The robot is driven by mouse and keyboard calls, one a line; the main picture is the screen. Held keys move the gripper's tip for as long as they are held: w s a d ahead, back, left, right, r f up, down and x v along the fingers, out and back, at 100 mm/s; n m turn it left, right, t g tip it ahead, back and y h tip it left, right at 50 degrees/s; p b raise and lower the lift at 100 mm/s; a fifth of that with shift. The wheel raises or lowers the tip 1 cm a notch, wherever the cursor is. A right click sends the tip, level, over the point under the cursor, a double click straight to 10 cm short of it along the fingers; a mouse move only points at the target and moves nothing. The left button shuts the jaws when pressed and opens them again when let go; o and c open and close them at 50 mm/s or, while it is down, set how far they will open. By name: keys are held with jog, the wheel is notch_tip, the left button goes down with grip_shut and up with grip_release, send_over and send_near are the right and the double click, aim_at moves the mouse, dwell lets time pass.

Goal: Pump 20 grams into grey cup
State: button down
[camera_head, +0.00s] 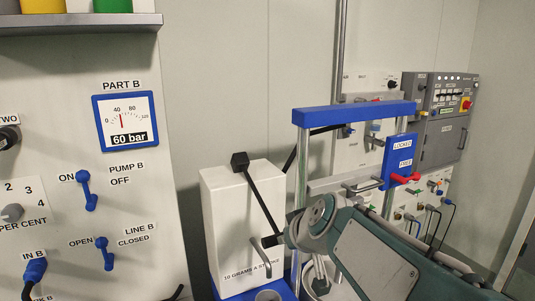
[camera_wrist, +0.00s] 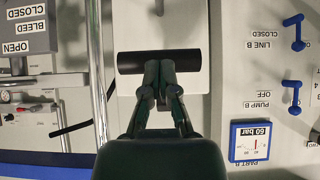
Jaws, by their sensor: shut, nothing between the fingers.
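The white pump box (camera_head: 228,205) is labelled "10 GRAMS A STROKE". Its black lever (camera_head: 262,207) slopes down from a black pivot block (camera_head: 240,161) to a dark handle at its lower end. In the wrist view the handle is a black crossbar (camera_wrist: 130,62). My gripper (camera_wrist: 160,68) is shut and empty, with its fingertips at the crossbar's near edge; I cannot tell if they touch it. A grey round rim, seemingly the grey cup (camera_head: 268,294), shows below the pump, cut off by the frame's bottom edge. Its contents are not visible.
A blue-topped frame (camera_head: 355,116) with steel posts and a "LOCKED/FREE" plate (camera_head: 399,160) stands right of the pump. At left, a panel carries a Part B gauge (camera_head: 125,121) near 60 bar, a Pump B switch (camera_head: 86,190) and a Line B lever (camera_head: 105,253).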

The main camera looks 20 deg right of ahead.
notch_tip(320, 180, down, 2)
jog(key=shift+w+a+f, duration=0.1)
